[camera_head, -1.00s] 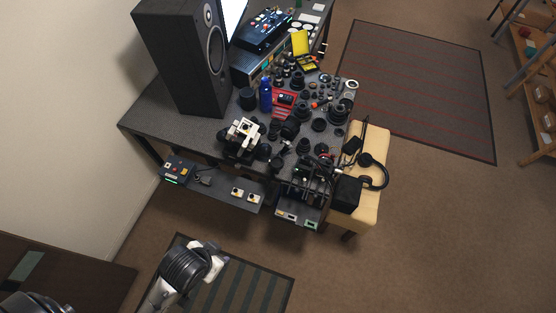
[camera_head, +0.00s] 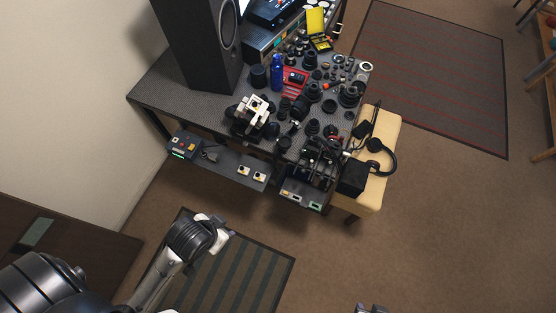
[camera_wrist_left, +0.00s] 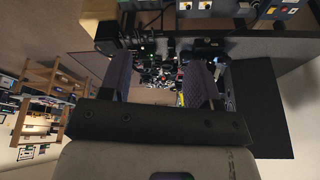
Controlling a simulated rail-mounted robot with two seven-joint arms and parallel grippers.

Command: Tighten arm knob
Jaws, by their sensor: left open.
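I cannot make out an arm knob in either view. A white and black device (camera_head: 252,112) stands on the cluttered workbench (camera_head: 190,98), near its front edge. It may carry the knob, but it is too small to tell. My left gripper (camera_wrist_left: 157,85) is open and empty in the left wrist view, its two dark fingers apart, with the clutter beyond them. In the head view my left arm ends over the floor in front of the bench, well apart from it. A small grey part at the bottom edge may be my right gripper, mostly cut off.
Lens parts, a blue bottle (camera_head: 277,72) and a red tray (camera_head: 294,82) crowd the bench. A tall black speaker (camera_head: 200,45) stands at its back left. A lower shelf (camera_head: 222,167) holds small devices. A padded stool (camera_head: 384,143) with headphones stands right.

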